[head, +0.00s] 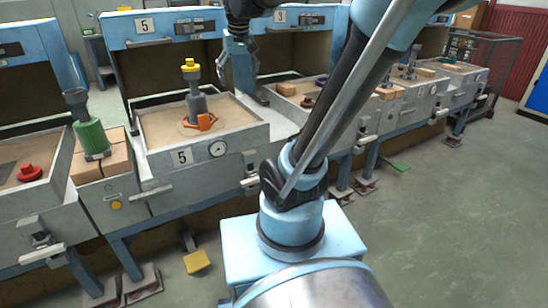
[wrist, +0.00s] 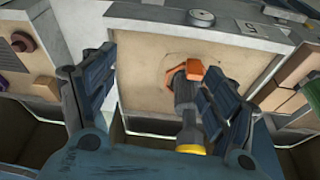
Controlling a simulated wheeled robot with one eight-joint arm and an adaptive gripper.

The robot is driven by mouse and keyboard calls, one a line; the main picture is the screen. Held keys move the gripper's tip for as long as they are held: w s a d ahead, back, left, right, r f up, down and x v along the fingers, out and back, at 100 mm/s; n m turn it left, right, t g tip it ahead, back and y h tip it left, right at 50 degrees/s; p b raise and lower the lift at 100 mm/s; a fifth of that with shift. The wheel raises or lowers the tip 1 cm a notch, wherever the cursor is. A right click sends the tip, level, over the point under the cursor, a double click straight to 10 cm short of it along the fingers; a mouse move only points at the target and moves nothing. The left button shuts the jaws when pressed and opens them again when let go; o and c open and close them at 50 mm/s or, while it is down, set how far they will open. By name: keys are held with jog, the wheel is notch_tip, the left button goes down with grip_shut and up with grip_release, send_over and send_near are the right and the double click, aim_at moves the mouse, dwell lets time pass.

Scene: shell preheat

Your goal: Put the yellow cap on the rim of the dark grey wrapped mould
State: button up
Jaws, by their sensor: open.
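The yellow cap (head: 190,67) sits on top of an upright grey post (head: 195,103) in the sand tray marked 5, with an orange piece (head: 201,122) around its foot. In the wrist view the yellow cap (wrist: 190,148) is at the lower middle, partly cut off by my wrist. My gripper (head: 238,75) is open and empty, pointing down right of the cap. In the wrist view my gripper (wrist: 160,66) has its fingers spread, the right one beside the post.
The sand tray (head: 246,134) of station 5 has a raised grey wall and a gauge. A red part (head: 30,172) lies in the left tray. A blue hood (head: 163,27) rises behind.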

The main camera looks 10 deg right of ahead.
jog(key=s+d+f, duration=0.4)
jog(key=s+f, duration=0.6)
jog(key=s+d+f+m+g, duration=0.1)
jog(key=s+d+f, duration=0.2)
jog(key=s+f, duration=0.7)
jog(key=shift+d+f+m, duration=0.3)
jog(key=shift+d+f, duration=0.1)
jog(key=shift+f, duration=0.35)
jog(key=shift+w+f, duration=0.2)
jog(key=shift+w, duration=0.25)
